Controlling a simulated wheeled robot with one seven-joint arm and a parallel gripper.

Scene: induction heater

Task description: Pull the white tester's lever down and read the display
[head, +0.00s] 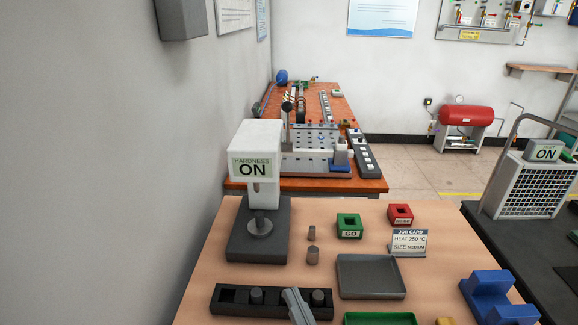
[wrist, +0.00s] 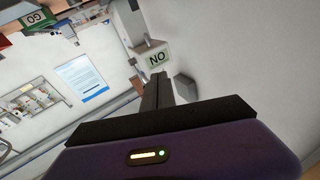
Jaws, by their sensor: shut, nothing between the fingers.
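The white tester (head: 275,136) stands on a dark grey base at the left of the wooden table. Its display (head: 252,166) reads "HARDNESS ON". A round grey anvil (head: 260,226) sits below its head; I see no part on it. A dark-knobbed stick (head: 287,107) shows by the tester's upper right edge; I cannot tell whether it is the lever. In the wrist view, my gripper (wrist: 157,84) is shut and empty, its fingers pointing towards the upside-down display (wrist: 157,57). A grey tilted shape (head: 297,305) at the head view's bottom edge seems to be my gripper's end, apart from the tester.
A dark rack (head: 236,308) with grey cylinders lies in front. Two small cylinders (head: 312,254) stand right of the tester. A grey tray (head: 370,282), green GO box (head: 349,221), red box (head: 400,211), job card (head: 408,243) and blue block (head: 490,290) occupy the right.

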